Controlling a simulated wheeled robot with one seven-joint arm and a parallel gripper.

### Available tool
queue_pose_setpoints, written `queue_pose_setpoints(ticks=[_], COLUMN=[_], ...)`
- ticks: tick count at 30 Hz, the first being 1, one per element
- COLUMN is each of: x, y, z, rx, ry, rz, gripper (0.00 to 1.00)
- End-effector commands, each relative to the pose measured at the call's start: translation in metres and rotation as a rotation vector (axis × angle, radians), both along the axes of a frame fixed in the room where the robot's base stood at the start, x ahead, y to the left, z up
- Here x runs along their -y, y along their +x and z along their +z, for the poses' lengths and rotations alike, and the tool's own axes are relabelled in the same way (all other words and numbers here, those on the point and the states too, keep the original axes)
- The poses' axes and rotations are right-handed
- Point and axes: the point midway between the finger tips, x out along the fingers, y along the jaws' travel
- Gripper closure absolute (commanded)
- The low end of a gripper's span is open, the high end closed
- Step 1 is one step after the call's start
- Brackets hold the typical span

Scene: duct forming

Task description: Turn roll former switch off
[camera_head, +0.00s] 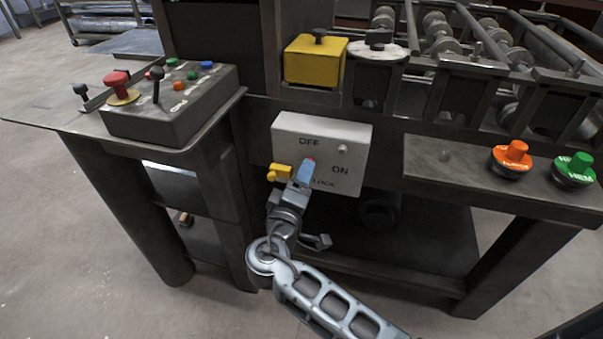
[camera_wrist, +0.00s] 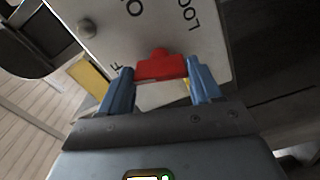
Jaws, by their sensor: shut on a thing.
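The white switch box (camera_head: 285,133) is on the front of the machine, marked OFF at the top, ON at the right and LOCK at the bottom. Its red switch (camera_head: 311,160) is mostly hidden behind my gripper (camera_head: 305,170) in the head view. In the wrist view the red switch (camera_wrist: 161,66) sits between the two blue fingertips of my gripper (camera_wrist: 160,70), which is shut on it. I cannot tell exactly which mark the switch points to. A small yellow part (camera_head: 279,173) is at the box's lower left.
A control box (camera_head: 175,105) with a red knob, levers and coloured buttons stands at the left. A yellow block (camera_head: 315,65) is above the switch box. Rollers (camera_head: 440,35) are at upper right. Orange (camera_head: 512,155) and green (camera_head: 575,168) buttons are on the right ledge.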

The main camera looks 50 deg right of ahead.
Motion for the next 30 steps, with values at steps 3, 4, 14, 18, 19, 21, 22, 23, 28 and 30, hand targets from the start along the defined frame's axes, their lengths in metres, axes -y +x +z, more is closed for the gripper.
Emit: queue_pose_setpoints(ticks=[3,4,14,18,19,21,22,23,28,30], x=[-0.0007,-0.0008,-0.0012,-0.0012,-0.0012,-0.0012,-0.0012,-0.0012,-0.0012,-0.0012], y=[0.0004,0.0004,0.0007,0.0007,0.0006,0.0007,0.0007,0.0007,0.0008,0.0008], z=[0.0027,0.0025,0.0007,0.0001,0.0001,-0.0002,-0.0003,-0.0004,-0.0007,-0.0007], rx=[-0.086,-0.107,-0.258,-0.285,-0.289,-0.295,-0.297,-0.298,-0.300,-0.300], ry=[-0.030,-0.037,-0.093,-0.103,-0.105,-0.107,-0.108,-0.108,-0.109,-0.109], rz=[0.002,0.002,0.003,0.003,0.003,0.003,0.003,0.003,0.004,0.004], gripper=[0.67,0.67,0.67,0.67,0.67,0.67,0.67,0.67,0.67,0.67])
